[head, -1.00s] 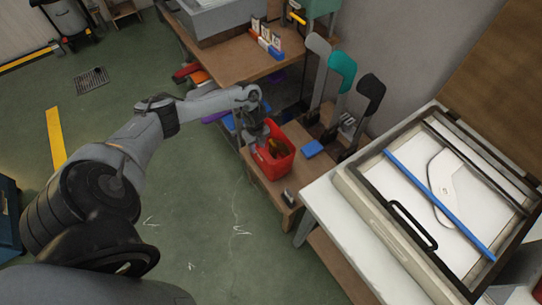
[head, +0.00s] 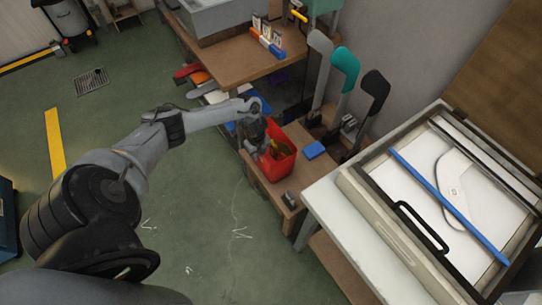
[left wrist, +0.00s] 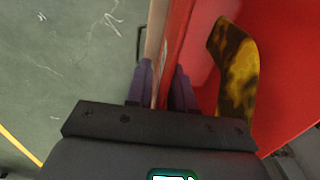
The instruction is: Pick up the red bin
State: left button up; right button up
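The red bin (head: 283,166) stands open-topped on a low wooden bench beside the white table. A brown-and-yellow mottled sock-like item (left wrist: 237,72) lies inside it. My left gripper (head: 258,149) is at the bin's left rim, pointing down. In the left wrist view, the dark purple fingers (left wrist: 161,84) straddle the bin's red wall (left wrist: 178,38), one outside and one inside. A narrow gap shows between the outer finger and the wall, so the gripper looks open around it. My right gripper is not in view.
A blue block (head: 314,150) lies on the bench to the right of the bin. Grey, teal and black foot-shaped boards (head: 346,66) stand behind it. The white table (head: 322,207) with a framed press is close at right. Green floor (head: 200,220) is clear in front.

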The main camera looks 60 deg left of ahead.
pick_arm(q)
grip_shut()
jog(key=shift+s+f, duration=0.1)
dwell(1.0)
